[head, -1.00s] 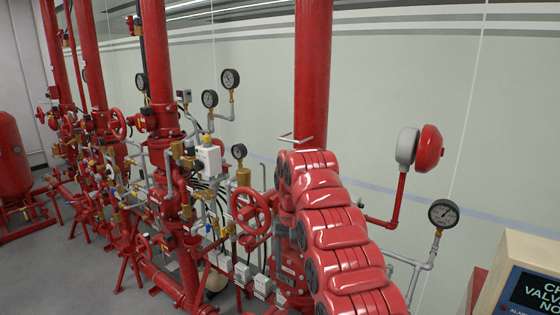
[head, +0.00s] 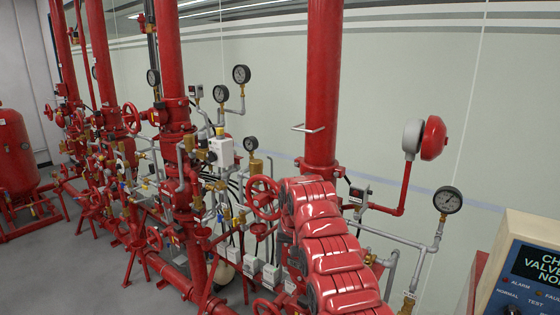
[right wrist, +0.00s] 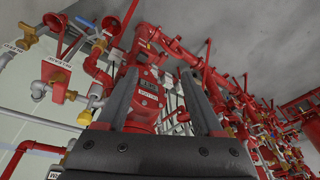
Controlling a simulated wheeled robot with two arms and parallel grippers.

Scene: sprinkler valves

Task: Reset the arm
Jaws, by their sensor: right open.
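My right arm rises from the bottom middle of the head view as a chain of glossy red links. Its end covers part of the pipework behind it, and the gripper itself is hidden there. In the right wrist view my right gripper (right wrist: 157,88) is open, with two dark fingers spread apart and nothing held. A red valve body (right wrist: 143,85) with label plates shows between and beyond the fingers; I cannot tell how far away it is. My left gripper is not in view.
A thick red riser pipe (head: 322,90) stands behind my arm. A red handwheel (head: 263,197) is just left of it. A red bell (head: 434,138) and a pressure gauge (head: 448,200) are at the right. A control panel (head: 535,270) is at the lower right.

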